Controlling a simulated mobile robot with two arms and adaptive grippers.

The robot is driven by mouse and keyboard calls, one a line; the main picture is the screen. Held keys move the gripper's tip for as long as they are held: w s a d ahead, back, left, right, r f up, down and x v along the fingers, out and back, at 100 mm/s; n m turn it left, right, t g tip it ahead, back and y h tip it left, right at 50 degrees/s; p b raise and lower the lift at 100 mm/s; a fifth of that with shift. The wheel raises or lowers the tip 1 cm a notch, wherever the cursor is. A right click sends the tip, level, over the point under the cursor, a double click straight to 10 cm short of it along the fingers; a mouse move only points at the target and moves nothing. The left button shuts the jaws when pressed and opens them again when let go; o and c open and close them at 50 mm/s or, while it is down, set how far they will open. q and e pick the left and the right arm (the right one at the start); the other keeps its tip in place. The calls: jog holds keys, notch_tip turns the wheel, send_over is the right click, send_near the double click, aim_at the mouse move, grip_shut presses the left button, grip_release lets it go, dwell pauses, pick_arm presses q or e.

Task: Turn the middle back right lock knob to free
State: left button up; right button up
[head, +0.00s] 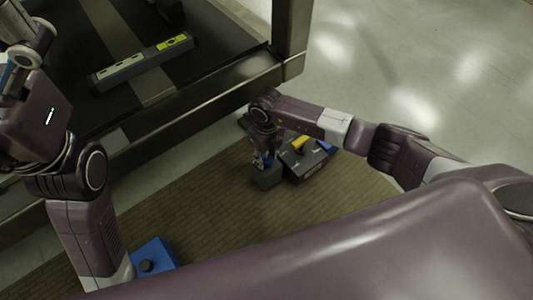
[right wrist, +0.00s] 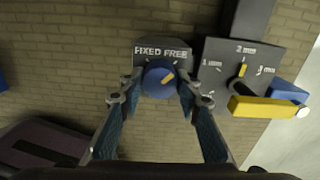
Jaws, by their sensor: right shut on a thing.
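In the right wrist view the blue round lock knob (right wrist: 155,84) with a yellow pointer mark sits on a dark box (right wrist: 141,45) labelled FIXED and FREE. The pointer leans up and right, towards the FREE side. My right gripper (right wrist: 158,84) is shut on the knob, one finger on each side. In the head view my right gripper (head: 264,160) reaches down over the dark box (head: 267,180), and the knob is mostly hidden there. My left arm is at the left edge of the head view; its gripper's fingers are not clear.
Just right of the knob's box stands a dark box (right wrist: 217,77) with a 1, 2, 3 mm dial, a yellow bar (right wrist: 262,107) and a blue part (right wrist: 288,93). A blue block with a dark knob (head: 153,257) lies lower left. A dark machine frame (head: 190,110) stands behind.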

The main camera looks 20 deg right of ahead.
aim_at(266, 158)
jog(key=shift+m, duration=0.3)
jog(key=o, duration=1.2)
jog(key=shift+c, duration=0.2)
notch_tip(266, 158, up, 8)
jog(key=shift+w+f, duration=0.1)
jog(key=shift+r, duration=0.25)
